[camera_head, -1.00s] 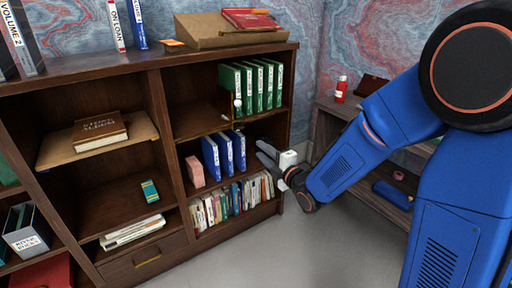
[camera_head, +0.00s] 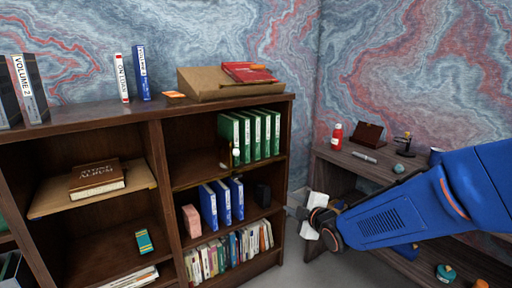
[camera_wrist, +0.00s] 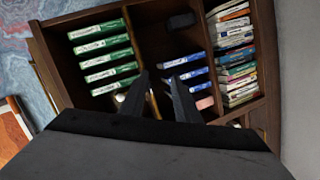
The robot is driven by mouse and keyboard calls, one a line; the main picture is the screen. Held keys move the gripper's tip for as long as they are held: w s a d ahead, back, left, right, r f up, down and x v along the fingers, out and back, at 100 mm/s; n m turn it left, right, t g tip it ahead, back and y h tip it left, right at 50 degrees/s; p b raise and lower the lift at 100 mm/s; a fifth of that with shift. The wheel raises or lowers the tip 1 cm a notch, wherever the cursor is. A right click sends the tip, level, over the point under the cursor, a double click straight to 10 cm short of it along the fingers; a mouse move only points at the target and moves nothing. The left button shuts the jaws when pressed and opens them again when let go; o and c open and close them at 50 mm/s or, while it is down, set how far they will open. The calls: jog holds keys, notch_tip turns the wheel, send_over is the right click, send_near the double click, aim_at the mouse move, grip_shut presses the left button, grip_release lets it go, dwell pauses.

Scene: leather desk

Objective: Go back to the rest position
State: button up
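My gripper (camera_head: 292,212) is at the right end of the wooden bookcase, just in front of its lower shelves in the head view. My blue arm reaches to it from the right. In the wrist view the two dark fingers of my gripper (camera_wrist: 157,78) are apart with nothing held between them. They point toward the bookcase (camera_wrist: 150,45), which appears turned sideways there.
Green binders (camera_head: 252,135), blue binders (camera_head: 222,202) and a small black object (camera_head: 262,194) stand on the shelves. Thin books (camera_head: 230,250) fill the bottom. A side desk (camera_head: 345,155) at right holds a red bottle (camera_head: 337,136). Grey floor lies between.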

jog(key=s+d+m+g+h, duration=0.3)
jog(key=s+d+m, duration=0.45)
jog(key=s, duration=0.35)
jog(key=s+d+m+g+h, duration=0.25)
jog(key=s+d+m, duration=0.45)
jog(key=s, duration=0.4)
jog(key=s+d+m+g, duration=0.2)
jog(key=s+m+g, duration=0.1)
jog(key=s, duration=0.8)
jog(key=shift+s+d, duration=0.2)
